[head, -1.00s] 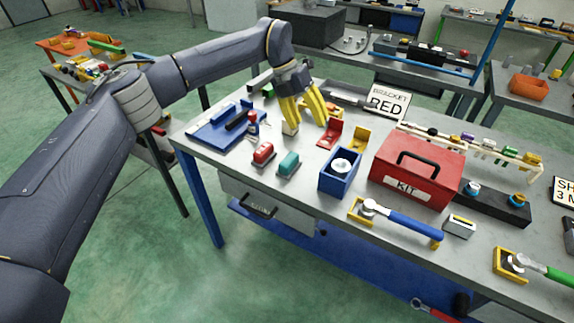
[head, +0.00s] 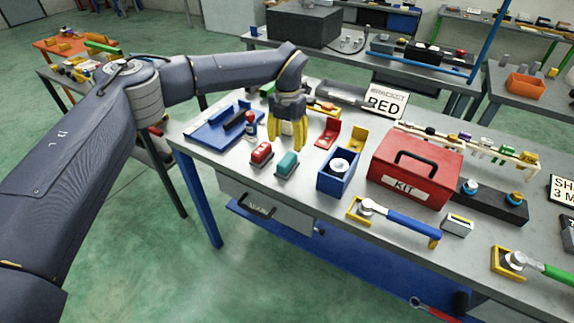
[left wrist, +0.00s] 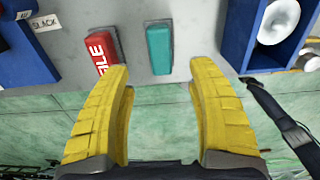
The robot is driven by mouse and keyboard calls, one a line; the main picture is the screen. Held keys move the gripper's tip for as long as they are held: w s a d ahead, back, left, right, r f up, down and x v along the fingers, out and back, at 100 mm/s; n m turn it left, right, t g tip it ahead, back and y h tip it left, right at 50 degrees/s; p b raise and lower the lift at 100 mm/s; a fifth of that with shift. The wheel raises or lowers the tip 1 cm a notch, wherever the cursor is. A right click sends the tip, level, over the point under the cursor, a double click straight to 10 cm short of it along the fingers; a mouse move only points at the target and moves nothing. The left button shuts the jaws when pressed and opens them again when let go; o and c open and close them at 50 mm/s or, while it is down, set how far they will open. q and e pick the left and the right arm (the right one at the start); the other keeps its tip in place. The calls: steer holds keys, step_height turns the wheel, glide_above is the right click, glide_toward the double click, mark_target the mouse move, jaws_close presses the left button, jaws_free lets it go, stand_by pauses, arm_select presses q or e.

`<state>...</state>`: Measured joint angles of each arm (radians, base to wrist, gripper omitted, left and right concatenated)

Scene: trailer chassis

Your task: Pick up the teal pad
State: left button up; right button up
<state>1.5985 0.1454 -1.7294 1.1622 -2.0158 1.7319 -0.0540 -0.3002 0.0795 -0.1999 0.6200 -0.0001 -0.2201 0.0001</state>
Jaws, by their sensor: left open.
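The teal pad (head: 287,163) is a small block lying near the front edge of the grey workbench, just right of a red pad (head: 261,153). In the left wrist view the teal pad (left wrist: 160,49) lies beyond the fingertips, roughly between their lines, with the red pad (left wrist: 101,59) to its left. My left gripper (head: 289,142) has yellow fingers pointing down behind the teal pad in the head view. Its fingers are spread and empty in the wrist view (left wrist: 160,78). My right gripper is not in view.
A blue box (head: 338,181) with a white round part stands right of the teal pad. A blue tray (head: 212,137) lies to the left. A red kit box (head: 416,168) and red and yellow brackets (head: 327,133) stand to the right. The bench's front edge is close.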

mark_target(287, 159)
arm_select(q)
steer(key=shift+s+f, duration=0.1)
steer(key=shift+f, duration=4.2)
steer(key=shift+o, duration=0.2)
jaws_close()
